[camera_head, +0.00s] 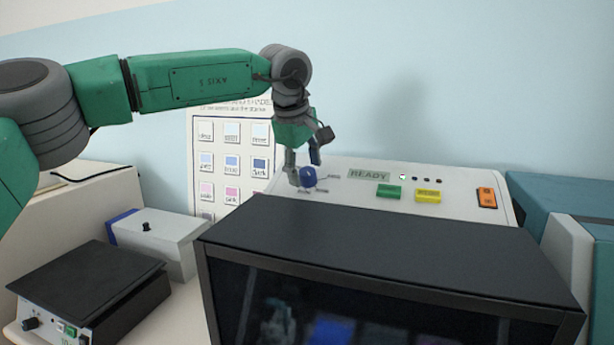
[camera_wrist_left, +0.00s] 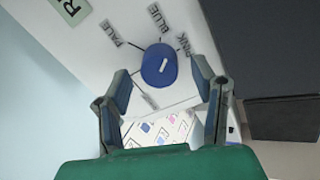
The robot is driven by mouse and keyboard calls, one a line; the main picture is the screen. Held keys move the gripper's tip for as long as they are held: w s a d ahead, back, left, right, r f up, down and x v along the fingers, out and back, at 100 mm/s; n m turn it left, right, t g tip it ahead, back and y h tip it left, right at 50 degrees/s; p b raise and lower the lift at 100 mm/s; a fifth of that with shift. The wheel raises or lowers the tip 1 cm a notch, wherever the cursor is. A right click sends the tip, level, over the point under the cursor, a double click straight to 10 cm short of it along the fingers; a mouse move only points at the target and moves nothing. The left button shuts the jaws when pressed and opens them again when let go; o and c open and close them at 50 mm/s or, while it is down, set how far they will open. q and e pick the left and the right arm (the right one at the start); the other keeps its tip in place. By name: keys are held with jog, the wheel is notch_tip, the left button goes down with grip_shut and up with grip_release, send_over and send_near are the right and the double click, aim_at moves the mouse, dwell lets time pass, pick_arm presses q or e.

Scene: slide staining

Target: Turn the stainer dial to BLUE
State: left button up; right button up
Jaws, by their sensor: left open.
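The stainer dial (camera_head: 308,177) is a round blue knob on the white sloped panel at the left end of the stainer. In the left wrist view the dial (camera_wrist_left: 152,72) has a short white mark on its face, and I cannot tell for sure which label it points at. Printed labels PALE, BLUE (camera_wrist_left: 160,17) and PINK stand around it, with a fourth too small to read. My left gripper (camera_head: 304,163) is open, its fingers close to the dial. In the left wrist view the fingers (camera_wrist_left: 160,80) lie to either side of the dial, with no clear contact. My right gripper is not in view.
The panel also carries a READY display (camera_head: 369,175), a green button (camera_head: 388,192), a yellow button (camera_head: 428,196) and an orange switch (camera_head: 487,198). A dark-topped housing (camera_head: 390,255) stands in front. A colour chart (camera_head: 232,165) hangs behind; a hotplate-like device (camera_head: 85,280) sits left.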

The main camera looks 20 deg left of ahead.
pick_arm(q)
jog(key=v, duration=1)
